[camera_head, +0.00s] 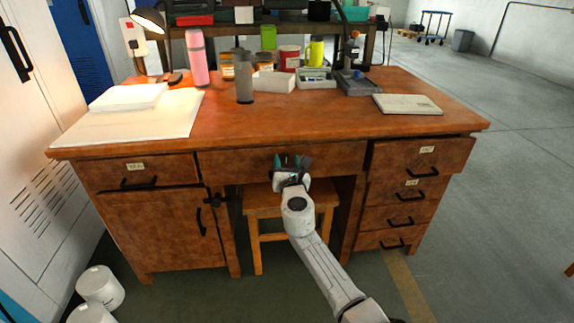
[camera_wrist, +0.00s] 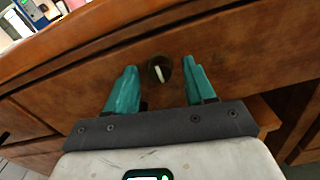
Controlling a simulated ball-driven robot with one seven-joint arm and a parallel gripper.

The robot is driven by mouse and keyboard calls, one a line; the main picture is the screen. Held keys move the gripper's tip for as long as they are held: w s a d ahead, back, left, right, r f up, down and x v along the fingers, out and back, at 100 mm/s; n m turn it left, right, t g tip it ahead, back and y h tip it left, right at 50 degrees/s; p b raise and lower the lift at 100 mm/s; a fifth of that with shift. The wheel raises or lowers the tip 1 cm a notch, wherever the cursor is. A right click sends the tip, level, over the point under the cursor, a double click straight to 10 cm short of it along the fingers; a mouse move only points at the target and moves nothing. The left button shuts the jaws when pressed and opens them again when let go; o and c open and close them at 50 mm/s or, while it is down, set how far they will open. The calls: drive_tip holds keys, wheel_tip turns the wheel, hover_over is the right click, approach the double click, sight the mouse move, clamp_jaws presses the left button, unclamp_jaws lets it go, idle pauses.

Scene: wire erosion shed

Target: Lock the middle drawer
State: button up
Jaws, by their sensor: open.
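The middle drawer (camera_head: 335,158) is the wide wooden front under the centre of the desk top, and it looks shut. Its front also shows in the wrist view (camera_wrist: 232,55). A round dark lock (camera_wrist: 160,68) with a pale bar, tilted a little, sits on that front. My gripper (camera_head: 292,161) is at the drawer front and hides the lock in the head view. Its two teal fingers are open in the wrist view (camera_wrist: 161,75), one on each side of the lock. I cannot tell whether they touch the drawer.
The wooden desk (camera_head: 300,110) carries papers, bottles, jars and boxes. The top right drawer (camera_head: 405,157) seems to stick out a little. A wooden stool (camera_head: 262,203) stands under the middle drawer. Floor at right is open.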

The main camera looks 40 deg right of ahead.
clamp_jaws()
idle(0.4)
drive_tip(key=shift+m, duration=0.3)
drive_tip(key=m+b, duration=0.2)
drive_tip(key=m, duration=0.1)
drive_tip(key=shift+f, duration=0.15)
drive_tip(key=m+b, duration=0.2)
drive_tip(key=m, duration=0.3)
drive_tip(key=shift+b, duration=0.35)
drive_tip(key=m+b, duration=0.3)
drive_tip(key=m, duration=0.2)
drive_tip(key=shift+m+b, duration=0.9)
drive_tip(key=shift+m, duration=1.2)
